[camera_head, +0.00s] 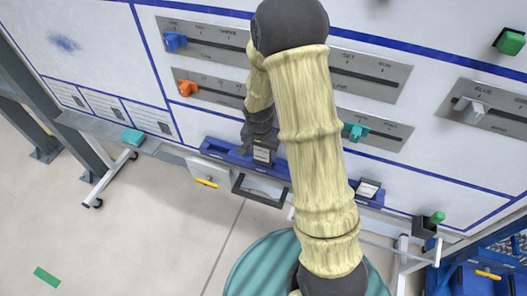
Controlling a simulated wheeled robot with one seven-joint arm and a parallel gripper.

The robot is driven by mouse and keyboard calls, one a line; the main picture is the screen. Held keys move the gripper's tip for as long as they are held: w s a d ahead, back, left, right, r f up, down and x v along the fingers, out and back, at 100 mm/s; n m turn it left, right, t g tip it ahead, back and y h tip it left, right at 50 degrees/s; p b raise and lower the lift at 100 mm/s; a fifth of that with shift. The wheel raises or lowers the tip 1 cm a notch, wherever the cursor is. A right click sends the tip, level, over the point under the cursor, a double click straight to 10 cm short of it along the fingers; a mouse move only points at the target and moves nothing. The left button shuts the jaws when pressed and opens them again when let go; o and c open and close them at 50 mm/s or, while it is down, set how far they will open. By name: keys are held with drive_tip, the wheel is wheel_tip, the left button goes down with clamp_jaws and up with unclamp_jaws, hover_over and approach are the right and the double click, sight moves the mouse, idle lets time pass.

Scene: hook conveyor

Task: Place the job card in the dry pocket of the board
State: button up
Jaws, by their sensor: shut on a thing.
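My gripper (263,141) is at the blue ledge (222,151) along the lower edge of the white board (105,45), left of my pale arm. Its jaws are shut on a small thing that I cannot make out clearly. A dark block with a pale label (263,155) shows right at the fingertips. I cannot tell whether it is held or part of the ledge. A similar dark piece with a pale label (369,189) sits further right on the ledge.
A black open frame (259,190) and a white box with a yellow bar (206,177) hang below the ledge. A blue crate (478,282) stands at lower right.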

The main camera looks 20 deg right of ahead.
sight(263, 155)
drive_tip(key=shift+w+d+f+p, duration=0.2)
drive_tip(key=shift+f+p, duration=0.25)
drive_tip(key=shift+f, duration=0.3)
drive_tip(key=shift+w+d+f+p, duration=0.15)
drive_tip(key=shift+f+p, duration=0.25)
drive_tip(key=shift+f, duration=0.3)
drive_tip(key=shift+a+f, duration=0.1)
drive_tip(key=shift+f, duration=0.2)
drive_tip(key=shift+f, duration=0.15)
drive_tip(key=o, duration=1)
drive_tip(key=r, duration=0.4)
drive_tip(key=r+b, duration=0.1)
drive_tip(key=r, duration=0.3)
drive_tip(key=s+a+r, duration=0.1)
drive_tip(key=r, duration=0.3)
drive_tip(key=shift+s+r+b, duration=0.1)
drive_tip(key=shift+b, duration=0.25)
